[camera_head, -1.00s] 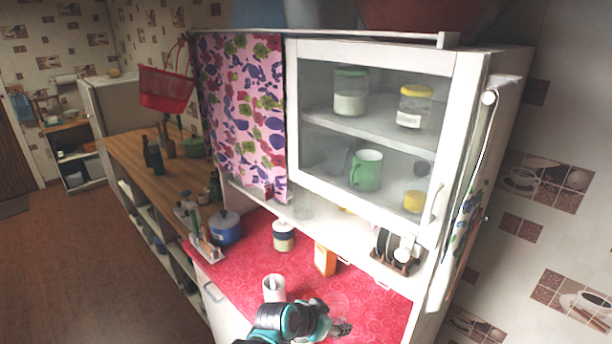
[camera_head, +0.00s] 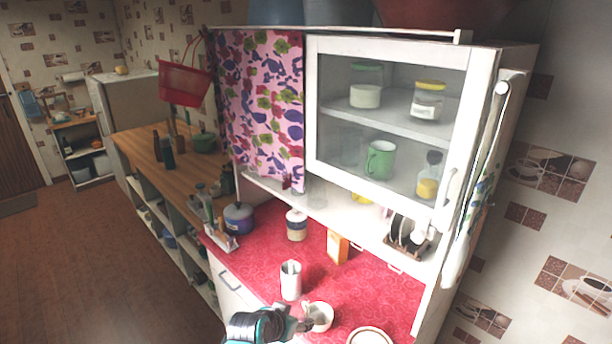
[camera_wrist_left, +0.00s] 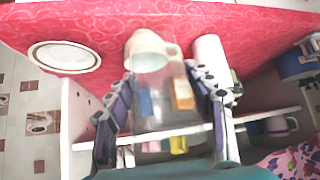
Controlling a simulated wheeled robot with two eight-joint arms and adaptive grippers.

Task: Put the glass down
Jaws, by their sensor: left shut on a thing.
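My left gripper (camera_head: 300,326) is low in the head view, over the front edge of the red counter (camera_head: 262,262). In the left wrist view its two dark fingers (camera_wrist_left: 166,100) are closed on the sides of a clear glass (camera_wrist_left: 160,115). The glass is see-through, so the shelf and coloured packets show through it. In the head view the glass is hard to make out. A white mug (camera_head: 320,315) is on the counter beside the gripper; in the wrist view the mug (camera_wrist_left: 147,50) shows just beyond the glass. My right gripper is out of view.
A white cylinder (camera_head: 291,280) stands behind the gripper. A white plate (camera_head: 371,337) lies to the right. An orange box (camera_head: 337,246), a jar (camera_head: 296,225) and a blue pot (camera_head: 239,217) stand further back. The cabinet (camera_head: 397,212) overhangs the counter's back. Red counter is clear right of the cylinder.

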